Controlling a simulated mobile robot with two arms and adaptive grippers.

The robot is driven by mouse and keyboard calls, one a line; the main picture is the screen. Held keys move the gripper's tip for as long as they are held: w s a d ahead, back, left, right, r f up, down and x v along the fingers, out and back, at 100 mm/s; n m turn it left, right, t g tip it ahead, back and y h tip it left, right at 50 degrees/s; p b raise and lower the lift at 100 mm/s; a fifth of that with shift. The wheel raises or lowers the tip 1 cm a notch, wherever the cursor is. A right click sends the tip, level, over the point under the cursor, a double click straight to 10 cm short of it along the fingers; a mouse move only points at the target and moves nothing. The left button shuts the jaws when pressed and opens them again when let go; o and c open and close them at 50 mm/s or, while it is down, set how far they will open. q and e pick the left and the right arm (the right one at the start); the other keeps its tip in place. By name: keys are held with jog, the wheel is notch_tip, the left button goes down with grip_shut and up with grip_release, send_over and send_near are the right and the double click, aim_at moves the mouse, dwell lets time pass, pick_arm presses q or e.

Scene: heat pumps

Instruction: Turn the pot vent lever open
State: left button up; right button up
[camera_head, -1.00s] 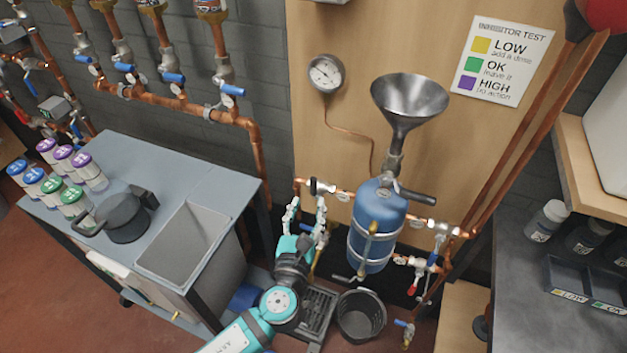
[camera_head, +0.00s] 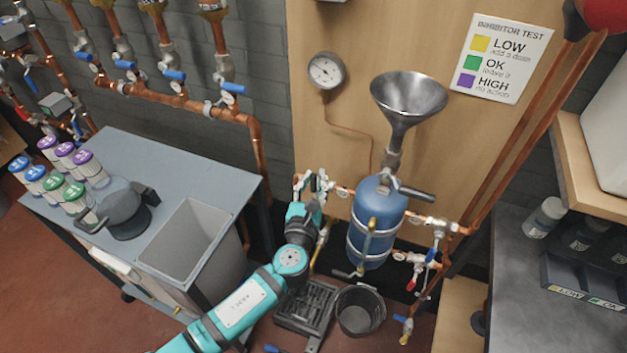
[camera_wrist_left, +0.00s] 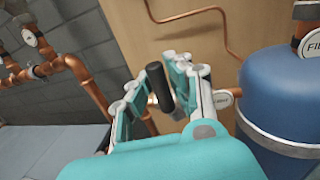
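The blue pot (camera_head: 378,215) stands upright against the wooden board, below a metal funnel (camera_head: 408,98). A valve lever with a black grip (camera_wrist_left: 158,86) shows in the left wrist view, by the pipe left of the pot. I cannot read its tag. My left gripper (camera_wrist_left: 156,82) is open, with its fingers on either side of this black lever. Whether they touch it I cannot tell. Another black-handled lever (camera_head: 415,193) sits under the funnel. My right gripper is not in view.
Copper pipe (camera_head: 340,190) runs left of the pot. A gauge (camera_head: 325,71) hangs above. A black bucket (camera_head: 360,311) and a floor grate (camera_head: 305,308) lie below. A grey bench (camera_head: 150,165) with bottles stands left. A dark counter (camera_head: 525,305) stands right.

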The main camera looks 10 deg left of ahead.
pick_arm(q)
grip_shut()
jog(key=shift+w+f, duration=0.1)
jog(key=shift+f, duration=0.1)
dwell(0.3)
